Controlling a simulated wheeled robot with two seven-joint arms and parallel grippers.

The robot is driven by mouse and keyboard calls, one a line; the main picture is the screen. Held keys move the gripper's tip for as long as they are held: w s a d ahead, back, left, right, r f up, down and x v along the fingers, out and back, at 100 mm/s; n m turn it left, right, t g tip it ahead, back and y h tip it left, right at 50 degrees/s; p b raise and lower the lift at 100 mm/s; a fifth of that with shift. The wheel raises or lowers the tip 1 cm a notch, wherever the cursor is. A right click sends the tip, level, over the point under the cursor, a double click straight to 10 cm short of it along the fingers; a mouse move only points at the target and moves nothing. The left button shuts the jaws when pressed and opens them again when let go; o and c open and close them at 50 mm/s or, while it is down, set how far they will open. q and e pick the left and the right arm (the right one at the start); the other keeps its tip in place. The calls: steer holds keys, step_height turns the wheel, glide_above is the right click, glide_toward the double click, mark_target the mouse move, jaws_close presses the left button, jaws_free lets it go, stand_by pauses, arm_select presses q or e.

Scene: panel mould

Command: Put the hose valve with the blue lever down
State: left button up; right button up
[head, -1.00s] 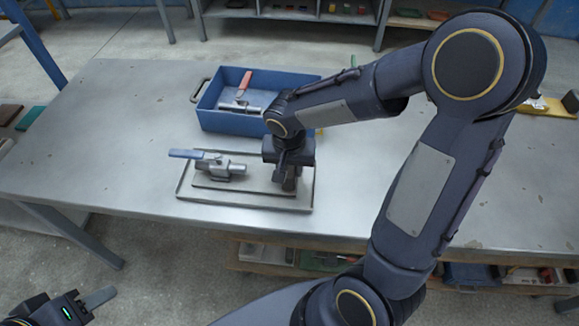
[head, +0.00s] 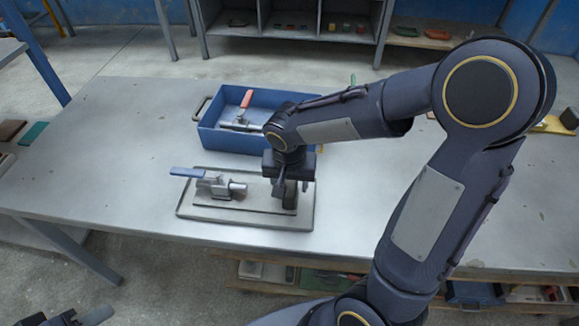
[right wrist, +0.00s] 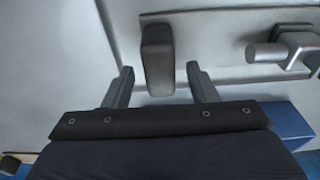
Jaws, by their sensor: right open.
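The hose valve (head: 217,186) with the blue lever (head: 187,172) lies on the grey tray (head: 203,215), on the left part of its raised inner plate. Its metal body also shows at the right edge of the right wrist view (right wrist: 290,50). My right gripper (head: 285,194) is over the right part of the tray, apart from the valve. In the right wrist view its fingers (right wrist: 160,85) are spread, with a dark upright block (right wrist: 157,55) between or just beyond them. Whether they touch it I cannot tell. My left gripper (head: 92,316) is only partly visible at the bottom left.
A blue bin (head: 225,140) stands behind the tray and holds a valve with a red lever (head: 246,99). The steel table (head: 120,150) is clear to the left of the tray. Shelves with small items (head: 345,28) stand beyond the table.

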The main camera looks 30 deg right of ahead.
step_height(320, 180, up, 10)
steer(key=s, duration=0.1)
steer(key=s+a+n+t+y, duration=0.1)
steer(key=s+n+t+y, duration=0.3)
steer(key=s, duration=1.1)
steer(key=shift+a+n+y+p, duration=0.2)
steer(key=shift+n+y+p, duration=0.25)
steer(key=shift+n, duration=0.15)
steer(key=shift+r, duration=0.1)
step_height(320, 180, up, 2)
steer(key=shift+r+p, duration=0.15)
steer(key=shift+p, duration=1)
